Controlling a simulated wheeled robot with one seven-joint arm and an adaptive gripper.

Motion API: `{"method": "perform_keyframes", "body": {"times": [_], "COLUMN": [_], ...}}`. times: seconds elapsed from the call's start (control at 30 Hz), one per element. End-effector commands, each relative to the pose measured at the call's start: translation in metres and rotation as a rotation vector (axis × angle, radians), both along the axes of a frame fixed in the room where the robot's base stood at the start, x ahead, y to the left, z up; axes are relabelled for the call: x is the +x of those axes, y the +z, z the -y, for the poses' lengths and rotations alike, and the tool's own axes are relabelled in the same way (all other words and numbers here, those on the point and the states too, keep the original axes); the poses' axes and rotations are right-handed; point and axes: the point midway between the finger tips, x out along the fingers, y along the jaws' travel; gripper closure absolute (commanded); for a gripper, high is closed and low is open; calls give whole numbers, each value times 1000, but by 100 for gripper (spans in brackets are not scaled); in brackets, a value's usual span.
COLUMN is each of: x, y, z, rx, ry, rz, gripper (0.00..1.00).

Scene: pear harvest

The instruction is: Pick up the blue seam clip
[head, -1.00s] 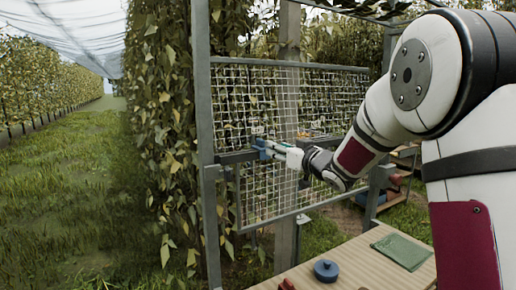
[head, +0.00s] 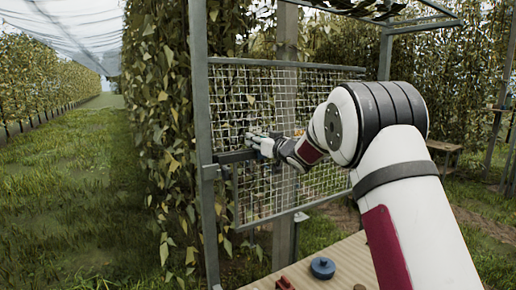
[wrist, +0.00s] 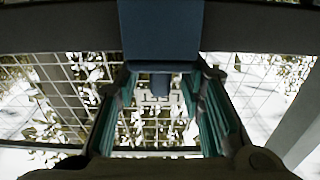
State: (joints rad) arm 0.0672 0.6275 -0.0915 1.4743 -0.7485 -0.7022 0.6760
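The blue seam clip (wrist: 160,28) is large at the top middle of the wrist view, in front of a dark bar. A narrower blue part of it reaches down between the far ends of my fingers. In the head view only a little blue (head: 267,148) shows beside my gripper (head: 262,141), which hides most of the clip. In the wrist view my gripper (wrist: 164,88) is open, with teal-lined fingers left and right of the clip's lower part. Mesh shows through the gap between them, and I see no grip on the clip.
A wire mesh panel (head: 232,107) in a grey metal frame (head: 201,120) stands right behind the gripper. Below is a wooden table (head: 305,278) with a blue round object (head: 322,267) and a small red object (head: 285,283). Open grass lies to the left.

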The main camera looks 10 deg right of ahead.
Motion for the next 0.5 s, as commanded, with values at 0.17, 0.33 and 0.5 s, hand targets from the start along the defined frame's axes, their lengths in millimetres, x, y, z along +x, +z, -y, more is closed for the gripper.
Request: {"method": "perform_keyframes", "body": {"times": [0.17, 0.33, 0.5], "x": [2, 2, 2], "y": [0, 0, 0], "z": [-1, -1, -1], "rx": [0, 0, 0], "ry": [0, 0, 0], "rz": [0, 0, 0], "gripper": [64, 80, 100]}}
